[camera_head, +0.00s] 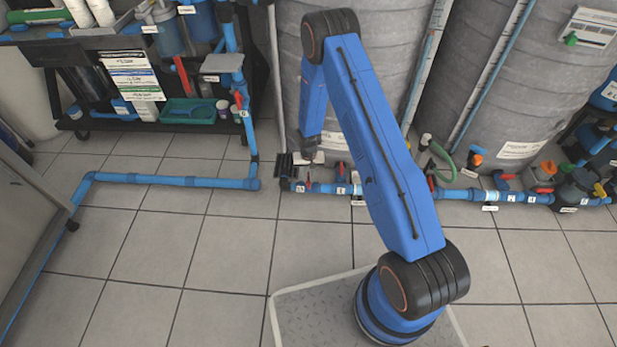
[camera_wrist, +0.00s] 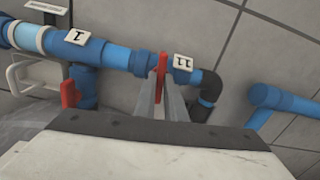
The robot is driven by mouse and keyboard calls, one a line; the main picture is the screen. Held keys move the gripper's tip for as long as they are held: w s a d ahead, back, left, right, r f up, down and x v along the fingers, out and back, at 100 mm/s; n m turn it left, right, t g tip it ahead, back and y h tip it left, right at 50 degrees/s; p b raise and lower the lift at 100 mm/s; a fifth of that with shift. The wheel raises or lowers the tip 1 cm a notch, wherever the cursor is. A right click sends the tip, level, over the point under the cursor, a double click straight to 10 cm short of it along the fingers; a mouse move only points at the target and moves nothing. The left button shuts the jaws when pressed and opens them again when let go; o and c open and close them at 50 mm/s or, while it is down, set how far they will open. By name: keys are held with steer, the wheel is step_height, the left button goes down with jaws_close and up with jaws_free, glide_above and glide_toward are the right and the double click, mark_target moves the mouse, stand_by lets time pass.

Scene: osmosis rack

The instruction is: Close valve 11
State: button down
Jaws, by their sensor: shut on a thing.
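Valve 11 is on the blue floor pipe, marked by a white tag "11" (camera_wrist: 183,62) in the wrist view. Its red handle (camera_wrist: 162,69) shows as a narrow strip that lies across the pipe in the picture. My gripper (camera_wrist: 162,98) is shut on this red handle, with a grey finger on each side of it. The fingers hide the lower part of the handle. In the head view my gripper (camera_head: 292,166) is low at the pipe's left end, in front of the grey tank, and the grip itself is too small to make out.
The valve tagged "1" (camera_wrist: 77,37) sits left of valve 11, with its own red handle (camera_wrist: 68,93) close by. A black elbow (camera_wrist: 210,85) ends the pipe on the right. A grey tank (camera_head: 375,70) stands behind. The tiled floor (camera_head: 140,235) at front left is clear.

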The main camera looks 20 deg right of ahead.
steer(key=shift+m, duration=0.5)
steer(key=c, duration=1.8)
jaws_free()
steer(key=shift+r, duration=0.1)
step_height(320, 180, up, 17)
steer(key=shift+r, duration=0.1)
